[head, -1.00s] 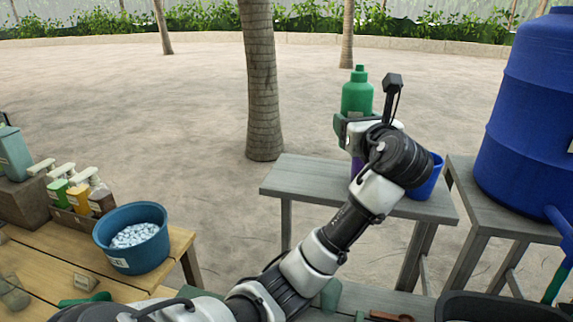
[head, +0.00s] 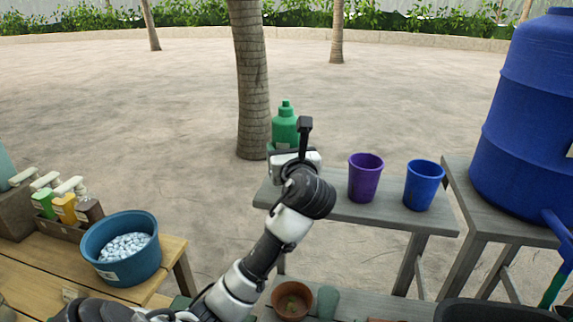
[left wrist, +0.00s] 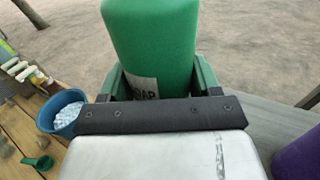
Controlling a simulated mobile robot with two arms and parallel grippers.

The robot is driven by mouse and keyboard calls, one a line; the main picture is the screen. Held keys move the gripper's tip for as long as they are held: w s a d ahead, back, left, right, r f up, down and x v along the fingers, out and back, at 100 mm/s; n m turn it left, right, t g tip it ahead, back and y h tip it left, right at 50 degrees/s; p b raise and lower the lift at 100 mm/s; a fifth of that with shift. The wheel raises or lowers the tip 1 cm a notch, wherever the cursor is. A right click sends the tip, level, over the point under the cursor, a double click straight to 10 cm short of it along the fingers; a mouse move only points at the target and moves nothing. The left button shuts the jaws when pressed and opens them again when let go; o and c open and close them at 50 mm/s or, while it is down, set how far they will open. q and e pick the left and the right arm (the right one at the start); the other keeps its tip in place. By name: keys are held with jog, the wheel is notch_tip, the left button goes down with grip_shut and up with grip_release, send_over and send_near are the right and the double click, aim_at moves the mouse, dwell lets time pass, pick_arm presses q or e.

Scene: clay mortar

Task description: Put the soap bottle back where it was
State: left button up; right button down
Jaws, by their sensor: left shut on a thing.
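The green soap bottle (head: 285,128) is upright in my left gripper (head: 283,155), over the left end of the grey bench (head: 390,215). It fills the middle of the left wrist view (left wrist: 155,45), between the two green fingers, with part of a label showing. My left gripper is shut on the bottle. The bottle's base is hidden behind the gripper, so I cannot tell whether it touches the bench. My right gripper is not in view.
A purple cup (head: 365,178) and a blue cup (head: 421,186) stand on the bench right of the bottle. A large blue barrel (head: 525,130) stands farther right. A blue basin (head: 122,250) of white pieces sits on the wooden table at left. A brown pot (head: 291,300) is below.

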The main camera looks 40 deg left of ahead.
pick_arm(q)
notch_tip(320, 180, down, 3)
jog(key=shift+d+f, duration=0.1)
jog(key=shift+f, duration=0.3)
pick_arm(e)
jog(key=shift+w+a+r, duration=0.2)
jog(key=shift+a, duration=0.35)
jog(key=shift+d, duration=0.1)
pick_arm(q)
jog(key=o, duration=0.7)
jog(key=shift+f, duration=0.1)
jog(key=o, duration=0.5)
jog(key=shift+c, duration=0.2)
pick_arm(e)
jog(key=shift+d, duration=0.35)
pick_arm(q)
jog(key=shift+s, duration=0.1)
jog(key=b+v, duration=0.1)
jog(key=v, duration=1.1)
jog(key=shift+b, duration=0.3)
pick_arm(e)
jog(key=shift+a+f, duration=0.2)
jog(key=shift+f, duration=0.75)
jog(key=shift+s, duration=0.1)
